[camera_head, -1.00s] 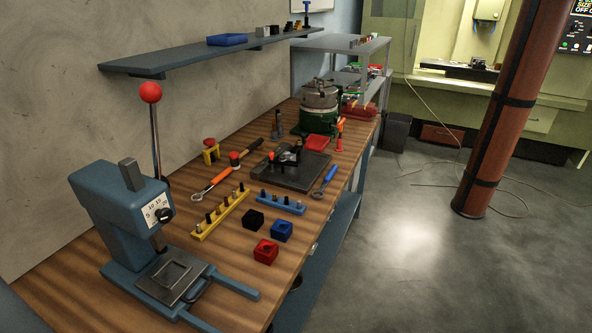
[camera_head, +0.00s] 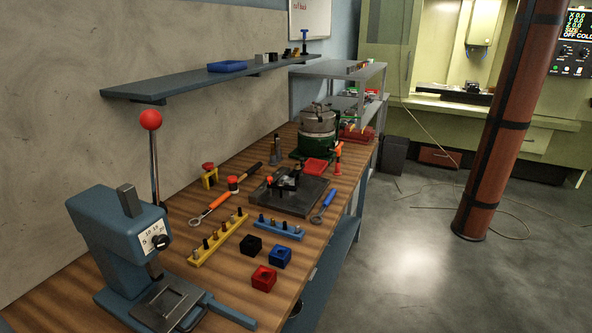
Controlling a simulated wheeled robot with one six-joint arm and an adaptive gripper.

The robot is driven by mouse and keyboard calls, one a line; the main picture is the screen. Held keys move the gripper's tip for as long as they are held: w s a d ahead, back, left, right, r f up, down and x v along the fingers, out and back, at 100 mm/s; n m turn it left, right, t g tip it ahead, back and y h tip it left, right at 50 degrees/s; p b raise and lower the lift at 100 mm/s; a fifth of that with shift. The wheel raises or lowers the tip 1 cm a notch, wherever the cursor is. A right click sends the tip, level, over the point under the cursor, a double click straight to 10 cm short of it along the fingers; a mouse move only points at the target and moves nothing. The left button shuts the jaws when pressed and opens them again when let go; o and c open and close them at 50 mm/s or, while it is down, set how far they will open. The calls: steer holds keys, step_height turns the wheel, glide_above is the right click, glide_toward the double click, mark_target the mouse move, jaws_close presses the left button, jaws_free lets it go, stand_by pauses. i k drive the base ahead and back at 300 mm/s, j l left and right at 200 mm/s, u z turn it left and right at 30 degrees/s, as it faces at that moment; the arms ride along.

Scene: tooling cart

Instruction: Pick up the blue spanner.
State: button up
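The blue spanner (camera_head: 324,205) lies on the wooden bench near its right edge, just right of a dark metal plate. Its handle is blue and its metal end points toward the front of the bench. It looks clear of the things around it. My gripper is not in view.
The dark plate (camera_head: 270,201) bears a clamp fixture. A blue strip (camera_head: 279,229) with pegs and blue (camera_head: 280,257), black (camera_head: 251,245) and red (camera_head: 263,278) blocks stand nearer. An orange-handled spanner (camera_head: 211,207) lies left. A blue press (camera_head: 115,232) fills the front left. Floor right of the bench is open.

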mark_target(327, 202)
steer(key=i+l+u, duration=0.15)
steer(key=l+u, duration=0.15)
steer(key=i+l+u, duration=0.15)
steer(key=l+u, duration=0.15)
steer(key=l, duration=0.25)
steer(key=i+l+u, duration=0.1)
steer(key=l+u, duration=0.2)
steer(key=l, duration=0.15)
steer(key=l+u, duration=0.3)
steer(key=l, duration=0.15)
